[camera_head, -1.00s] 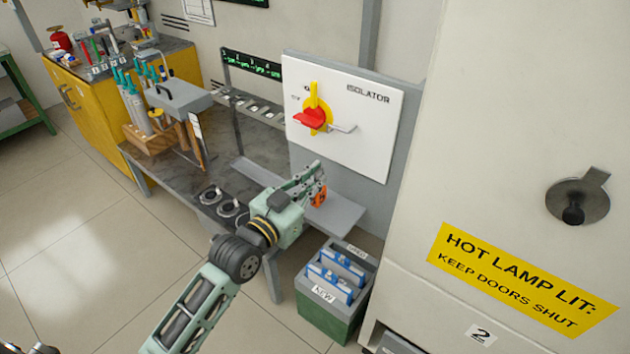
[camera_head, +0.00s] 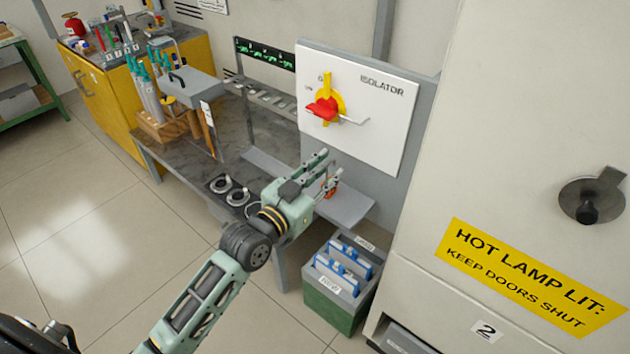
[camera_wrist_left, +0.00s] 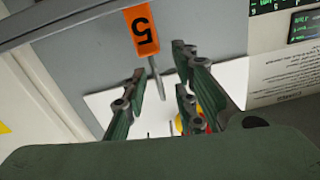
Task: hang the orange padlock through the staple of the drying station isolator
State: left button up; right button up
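The orange padlock (camera_head: 331,187) is by my left gripper's fingertips, in front of the shelf, partly hidden by a finger. In the left wrist view its body (camera_wrist_left: 141,31), marked 5, is beyond the fingertips, with its grey shackle (camera_wrist_left: 157,79) pointing between the fingers. My left gripper (camera_head: 329,166) has its fingers apart, with gaps showing on both sides of the shackle; I cannot tell what supports the padlock. The isolator (camera_head: 393,119) is a white panel with a red handle (camera_head: 321,109) on yellow. Its metal staple (camera_head: 353,121) sticks out above and right of the gripper. My right gripper is out of view.
A grey shelf (camera_head: 350,207) lies below the isolator. A green bin (camera_head: 330,307) with blue packs stands on the floor beneath. A dark bench (camera_head: 185,160) with tools is at left. A large pale cabinet (camera_head: 490,150) closes off the right side.

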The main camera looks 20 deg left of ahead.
pick_arm(q)
jog(key=b+v, duration=0.1)
jog(key=v, duration=1.1)
jog(key=s+a+f+n+g+y, duration=0.1)
jog(key=s+a+f+g, duration=0.1)
jog(key=f, duration=1)
jog(key=s+a+f+n+g+y, duration=0.1)
jog(key=a+f+g+y, duration=0.1)
jog(key=f, duration=1)
jog(key=s+a+f+n+g+y, duration=0.1)
jog(key=s+a+f+g, duration=0.1)
jog(key=f, duration=1)
jog(key=s+f+g+y, duration=0.1)
jog(key=s+f+g, duration=0.5)
jog(key=s+f, duration=1.1)
jog(key=s+d+f+g, duration=0.1)
jog(key=s+f, duration=0.3)
jog(key=s, duration=0.5)
jog(key=s+d+f+g, duration=0.2)
jog(key=s+f, duration=0.3)
jog(key=s, duration=0.4)
jog(key=shift+d+f+g+y, duration=0.2)
jog(key=shift+g+y, duration=0.1)
jog(key=shift+g, duration=0.3)
